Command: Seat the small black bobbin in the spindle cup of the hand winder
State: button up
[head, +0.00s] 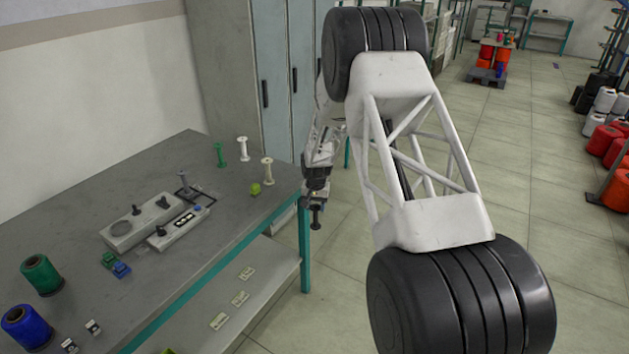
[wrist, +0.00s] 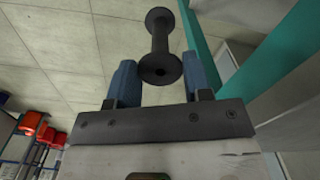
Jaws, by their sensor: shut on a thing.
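The small black bobbin (head: 316,217) hangs below my gripper (head: 316,194) in the head view, off the table's right end and over the floor. In the wrist view the bobbin (wrist: 160,45) has a flange at each end, its near flange between the blue fingers of my gripper (wrist: 161,80), which is shut on it. The hand winder (head: 127,234) is a light grey unit on the table, with a round disc and black knobs. A panel with buttons and a dark-based upright post stand beside it. I cannot make out the spindle cup.
Green (head: 220,154), white (head: 244,149) and cream (head: 267,171) bobbins and a yellow-green ball (head: 255,189) stand near the table's (head: 75,222) far right corner. Green (head: 41,275) and blue (head: 24,328) spools stand at near left. A grey cabinet (head: 232,75) stands behind.

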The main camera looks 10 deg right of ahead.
jog(key=s+a+f+n, duration=0.2)
jog(key=s+f, duration=0.2)
jog(key=f, duration=0.4)
jog(key=s+a+f+n, duration=0.2)
jog(key=s+f, duration=0.2)
jog(key=f, duration=0.5)
jog(key=w+a+r+m, duration=0.15)
jog(key=a+r, duration=0.25)
jog(key=r, duration=0.8)
jog(key=w+a+r+m, duration=0.1)
jog(key=a+r+m, duration=0.3)
jog(key=r, duration=0.8)
jog(key=w+a+r+m, duration=0.2)
jog(key=a+r, duration=0.3)
jog(key=r, duration=0.7)
jog(key=w+a+r+n, duration=0.15)
jog(key=a+n, duration=0.35)
jog(key=a, duration=0.5)
jog(key=a+r+n, duration=0.3)
jog(key=a+n, duration=0.2)
jog(key=a, duration=0.6)
jog(key=s+a+r+n, duration=0.1)
jog(key=s+a+n, duration=0.2)
jog(key=a, duration=1)
jog(key=s+a+r+n, duration=0.2)
jog(key=a+n, duration=0.8)
jog(key=a, duration=0.3)
jog(key=shift+s, duration=0.4)
jog(key=shift+f, duration=0.25)
jog(key=shift+f, duration=2.2)
